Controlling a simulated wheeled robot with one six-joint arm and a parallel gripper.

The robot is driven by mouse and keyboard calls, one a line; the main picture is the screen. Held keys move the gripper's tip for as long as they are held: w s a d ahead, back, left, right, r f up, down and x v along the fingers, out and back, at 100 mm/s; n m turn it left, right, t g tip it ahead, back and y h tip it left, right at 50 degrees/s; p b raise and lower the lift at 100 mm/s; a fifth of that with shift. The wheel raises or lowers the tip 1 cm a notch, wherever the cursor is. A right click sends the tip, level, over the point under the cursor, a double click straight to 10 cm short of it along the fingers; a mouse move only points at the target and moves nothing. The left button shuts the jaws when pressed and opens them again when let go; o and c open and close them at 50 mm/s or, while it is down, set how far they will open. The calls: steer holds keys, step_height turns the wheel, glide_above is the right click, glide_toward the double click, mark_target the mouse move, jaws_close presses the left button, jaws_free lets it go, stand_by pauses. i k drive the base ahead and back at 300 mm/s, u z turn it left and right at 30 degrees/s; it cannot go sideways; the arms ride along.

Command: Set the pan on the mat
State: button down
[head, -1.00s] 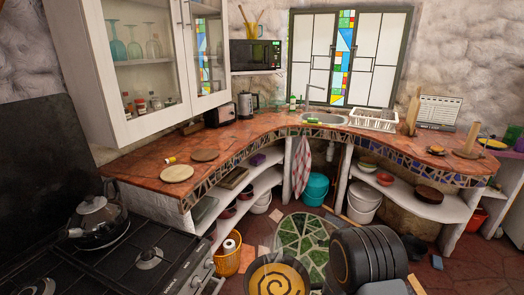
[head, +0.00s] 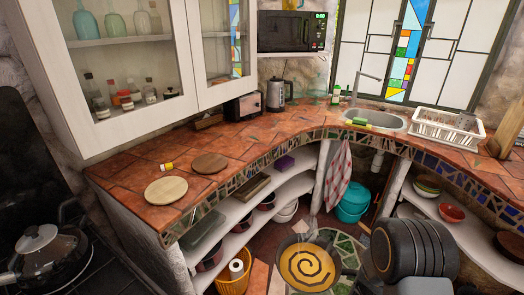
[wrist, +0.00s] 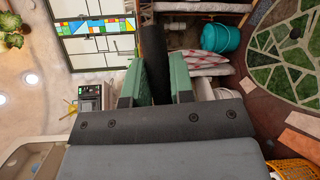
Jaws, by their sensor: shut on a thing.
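The pan (head: 309,268) is dark-rimmed with a yellow spiral inside, at the bottom centre of the head view, held in the air in front of the counter, apart from it. My gripper (wrist: 158,88) is shut on its black handle (wrist: 153,42) in the wrist view; the pan's bowl is not clear there. Two flat round pieces that look like mats lie on the tiled counter at left: a pale one (head: 166,191) nearer the front edge and a darker brown one (head: 209,163) behind it. Both are bare. I cannot tell which is the task's mat.
A small yellow-and-red item (head: 167,167) lies beside the mats. A toaster (head: 243,107) and an electric kettle (head: 280,93) stand farther back. The glass-fronted cabinet (head: 130,70) overhangs the left counter. A lidded pot (head: 40,250) sits on the stove at left.

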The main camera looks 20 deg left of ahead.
mark_target(228, 159)
steer(key=i, duration=2.05)
steer(key=u, duration=4)
steer(key=i, duration=0.35)
steer(key=z, duration=0.05)
steer(key=k, duration=0.5)
